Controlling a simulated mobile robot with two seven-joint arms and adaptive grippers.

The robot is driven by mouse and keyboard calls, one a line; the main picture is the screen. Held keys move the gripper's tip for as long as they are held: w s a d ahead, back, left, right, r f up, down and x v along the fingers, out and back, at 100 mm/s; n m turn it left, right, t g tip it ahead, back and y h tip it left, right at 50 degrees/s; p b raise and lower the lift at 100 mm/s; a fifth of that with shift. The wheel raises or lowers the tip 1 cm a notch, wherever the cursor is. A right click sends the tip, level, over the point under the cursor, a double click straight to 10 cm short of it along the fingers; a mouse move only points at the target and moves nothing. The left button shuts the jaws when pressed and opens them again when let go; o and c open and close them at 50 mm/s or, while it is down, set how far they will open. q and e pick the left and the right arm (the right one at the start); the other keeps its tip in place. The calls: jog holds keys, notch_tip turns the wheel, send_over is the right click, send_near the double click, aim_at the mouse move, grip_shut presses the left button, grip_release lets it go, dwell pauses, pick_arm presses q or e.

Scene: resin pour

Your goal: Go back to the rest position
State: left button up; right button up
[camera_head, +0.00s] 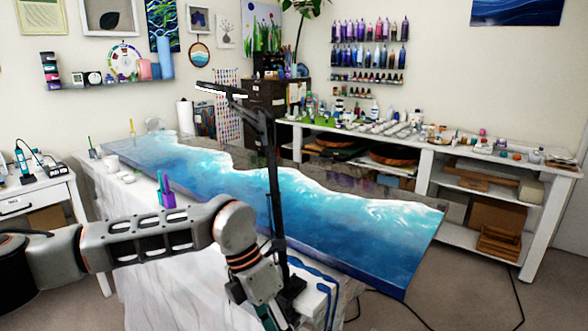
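My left arm comes in from the left edge, low in the head view. It bends near the picture's lower middle and runs down out of the frame, so my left gripper's fingers are not visible. My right arm and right gripper are not in view. The blue-and-white resin wave panel (335,225) lies on a long table with a white cover (140,200). The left arm appears in front of the table's near side. I cannot tell how far apart they are.
A black stand (272,170) with a lit bar rises by the panel's near edge. A purple and teal item (167,189) and white cups (112,162) sit along the table's left side. A white shelf unit (430,150) stands behind. Cables cross the floor (470,295) at right.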

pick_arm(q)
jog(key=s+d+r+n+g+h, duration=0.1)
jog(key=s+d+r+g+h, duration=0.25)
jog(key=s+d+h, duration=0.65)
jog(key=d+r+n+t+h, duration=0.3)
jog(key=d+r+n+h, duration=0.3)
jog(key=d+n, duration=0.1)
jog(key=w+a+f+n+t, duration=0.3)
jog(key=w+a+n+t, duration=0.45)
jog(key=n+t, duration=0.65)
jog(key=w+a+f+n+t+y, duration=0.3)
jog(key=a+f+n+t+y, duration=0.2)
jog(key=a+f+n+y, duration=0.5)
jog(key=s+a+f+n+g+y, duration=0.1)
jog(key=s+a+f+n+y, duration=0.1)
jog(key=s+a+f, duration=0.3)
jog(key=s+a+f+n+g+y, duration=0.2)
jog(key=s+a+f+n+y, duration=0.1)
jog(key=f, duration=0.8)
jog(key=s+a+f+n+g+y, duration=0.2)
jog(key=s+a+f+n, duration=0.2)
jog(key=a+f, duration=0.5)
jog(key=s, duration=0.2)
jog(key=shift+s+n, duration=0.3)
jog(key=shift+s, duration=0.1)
